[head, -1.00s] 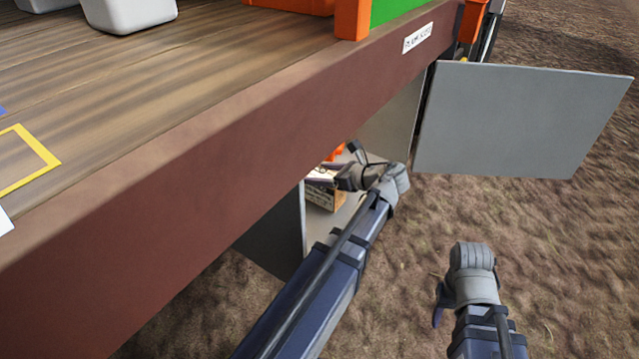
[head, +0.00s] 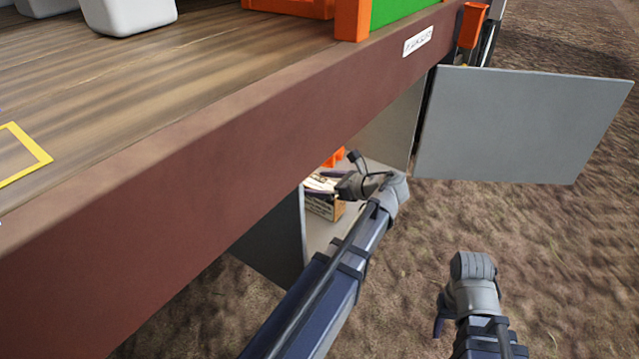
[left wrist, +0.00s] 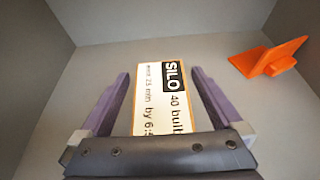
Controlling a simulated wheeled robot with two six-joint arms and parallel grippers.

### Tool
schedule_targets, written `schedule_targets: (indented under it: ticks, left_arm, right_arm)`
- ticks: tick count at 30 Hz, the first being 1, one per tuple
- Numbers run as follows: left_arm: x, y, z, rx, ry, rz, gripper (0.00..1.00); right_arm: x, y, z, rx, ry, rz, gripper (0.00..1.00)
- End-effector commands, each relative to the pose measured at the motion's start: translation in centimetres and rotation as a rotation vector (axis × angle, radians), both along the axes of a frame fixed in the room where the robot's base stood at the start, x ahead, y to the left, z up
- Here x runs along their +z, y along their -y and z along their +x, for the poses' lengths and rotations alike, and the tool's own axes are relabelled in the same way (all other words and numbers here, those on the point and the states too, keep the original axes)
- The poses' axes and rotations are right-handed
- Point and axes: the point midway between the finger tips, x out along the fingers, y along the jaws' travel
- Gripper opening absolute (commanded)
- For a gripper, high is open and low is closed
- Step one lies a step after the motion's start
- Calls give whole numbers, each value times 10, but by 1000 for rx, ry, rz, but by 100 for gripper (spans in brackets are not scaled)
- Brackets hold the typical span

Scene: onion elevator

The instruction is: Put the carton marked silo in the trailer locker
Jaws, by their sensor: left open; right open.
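The carton marked SILO (left wrist: 160,90) stands on the floor of the trailer locker (left wrist: 75,75), with its labelled top showing in the left wrist view. In the head view the carton (head: 325,208) is inside the open locker (head: 318,232), partly hidden by my arm and the deck edge. My left gripper (left wrist: 158,85) is open, its two fingers on either side of the carton with gaps visible. The left gripper also shows in the head view (head: 328,180). My right gripper (head: 440,318) is outside the locker, low at the right, over bare soil.
The grey locker door (head: 520,125) stands open at the right. An orange object (left wrist: 270,58) lies in the locker beside the carton. The trailer deck's brown side beam (head: 220,140) overhangs the locker. Soil to the right is clear.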

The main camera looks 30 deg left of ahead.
Motion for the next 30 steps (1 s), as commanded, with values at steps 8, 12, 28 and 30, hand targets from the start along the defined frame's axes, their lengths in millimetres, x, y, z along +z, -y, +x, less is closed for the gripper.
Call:
schedule_targets:
  ticks: [8, 12, 28, 30]
  left_arm:
    - [20, 33, -1, -6, -1, 0, 100]
    - [32, 60, -4, -4, -1, 0, 100]
    - [49, 111, -9, 0, -1, 0, 100]
    - [48, 111, -9, 0, 2, -2, 100]
  right_arm:
    - [20, 0, 0, 4, 0, 0, 50]
    - [32, 0, 0, 7, -1, 0, 50]
    - [49, 1, 0, 5, -1, -2, 50]
    - [49, 1, 0, 4, -1, -2, 50]
